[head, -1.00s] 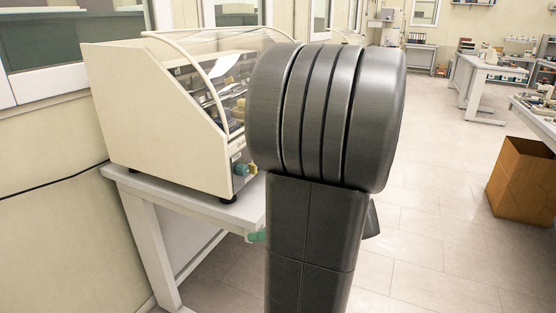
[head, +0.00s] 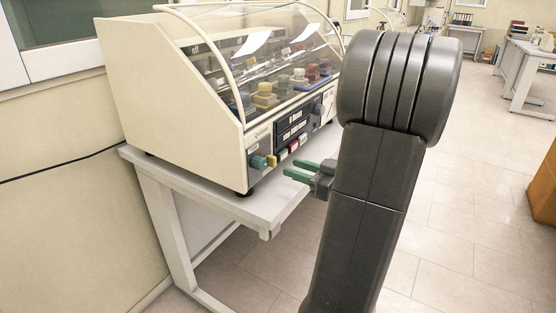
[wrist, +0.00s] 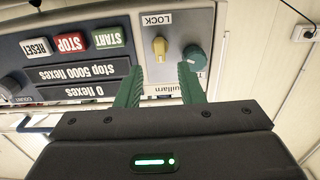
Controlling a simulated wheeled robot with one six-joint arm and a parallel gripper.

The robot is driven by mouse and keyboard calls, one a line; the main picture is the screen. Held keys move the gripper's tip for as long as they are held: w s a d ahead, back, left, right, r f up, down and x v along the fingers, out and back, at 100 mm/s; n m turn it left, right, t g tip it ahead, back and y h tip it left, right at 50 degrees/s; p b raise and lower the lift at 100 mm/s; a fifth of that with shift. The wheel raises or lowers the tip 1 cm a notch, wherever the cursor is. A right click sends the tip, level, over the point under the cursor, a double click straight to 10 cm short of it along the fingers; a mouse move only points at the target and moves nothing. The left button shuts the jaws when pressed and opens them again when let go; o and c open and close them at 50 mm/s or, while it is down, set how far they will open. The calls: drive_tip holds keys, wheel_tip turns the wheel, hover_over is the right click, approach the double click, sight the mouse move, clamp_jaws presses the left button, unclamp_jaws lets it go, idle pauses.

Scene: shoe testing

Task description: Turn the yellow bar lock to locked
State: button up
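The yellow bar lock (wrist: 160,47) is a small yellow handle on the machine's grey front panel, under the LOCK label (wrist: 156,20) in the wrist view. Its bar looks roughly upright there. In the head view the lock (head: 270,160) is small, beside a teal knob (head: 258,162). My gripper (wrist: 158,68) is open, with its two green fingers apart and nothing between them. In the wrist view the lock shows just beyond the fingertips, between them; the right fingertip overlaps close to the teal knob (wrist: 195,57). In the head view my gripper (head: 303,169) is in front of the panel, apart from it.
START (wrist: 109,37), STOP (wrist: 72,43) and RESET (wrist: 38,48) buttons sit beside the lock, with two dark displays. The machine (head: 175,95) has a clear curved cover and stands on a white table (head: 255,208). Open floor lies to the right.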

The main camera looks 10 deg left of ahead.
sight(276, 162)
drive_tip(key=shift+p+x, duration=0.45)
drive_tip(key=shift+x, duration=2.7)
drive_tip(key=shift+f, duration=0.1)
drive_tip(key=c, duration=0.7)
